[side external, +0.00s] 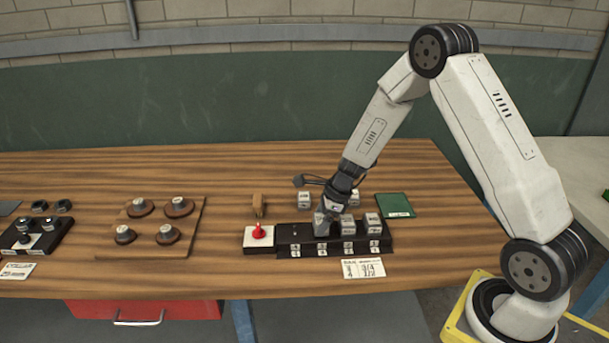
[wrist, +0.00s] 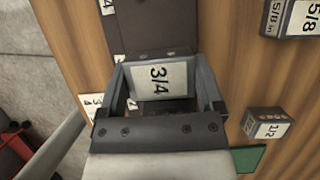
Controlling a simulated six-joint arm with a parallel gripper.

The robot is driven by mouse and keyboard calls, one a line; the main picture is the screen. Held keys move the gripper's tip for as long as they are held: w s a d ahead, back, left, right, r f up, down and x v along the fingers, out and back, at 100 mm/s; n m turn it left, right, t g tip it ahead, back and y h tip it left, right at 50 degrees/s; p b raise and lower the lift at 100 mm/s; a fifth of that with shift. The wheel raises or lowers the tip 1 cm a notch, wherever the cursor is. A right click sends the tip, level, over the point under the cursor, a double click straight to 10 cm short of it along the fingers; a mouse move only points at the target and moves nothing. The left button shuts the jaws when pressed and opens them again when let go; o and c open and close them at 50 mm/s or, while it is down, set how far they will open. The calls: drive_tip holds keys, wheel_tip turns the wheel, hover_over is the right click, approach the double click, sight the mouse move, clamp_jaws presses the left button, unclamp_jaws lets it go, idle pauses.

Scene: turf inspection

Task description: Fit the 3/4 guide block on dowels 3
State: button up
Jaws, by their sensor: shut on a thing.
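The 3/4 guide block (wrist: 160,82) is grey with a white label and sits between the fingers of my gripper (wrist: 163,88) in the wrist view. My gripper (side external: 328,212) is shut on it in the side view, where the block (side external: 319,224) shows at the left part of the long dark base (side external: 300,241). Two other grey blocks (side external: 348,225) (side external: 373,224) stand on the base to the right.
Behind the base stand loose blocks (side external: 304,200), labelled 5/8 (wrist: 290,18) and 1/2 (wrist: 267,124) in the wrist view. A green pad (side external: 395,206) lies at right. A red knob (side external: 258,232) adjoins the base's left end. A card (side external: 363,268) lies in front.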

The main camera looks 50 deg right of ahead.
drive_tip(key=shift+f, duration=0.35)
drive_tip(key=o, duration=1.1)
drive_tip(key=shift+r, duration=0.15)
drive_tip(key=shift+v, duration=3.75)
drive_tip(key=shift+s, duration=0.1)
drive_tip(key=s+a+r+n+h, duration=0.1)
drive_tip(key=s+a+n, duration=0.2)
drive_tip(key=n, duration=0.6)
drive_tip(key=s+a+r+n+h, duration=0.1)
drive_tip(key=s+a+n, duration=0.3)
drive_tip(key=n, duration=0.5)
drive_tip(key=s+a+r+n+h, duration=0.1)
drive_tip(key=s+a+r+n, duration=0.2)
drive_tip(key=s+n, duration=0.4)
drive_tip(key=shift+s+a+n+g, duration=0.25)
drive_tip(key=shift+a+n+g, duration=0.05)
drive_tip(key=shift+n, duration=0.7)
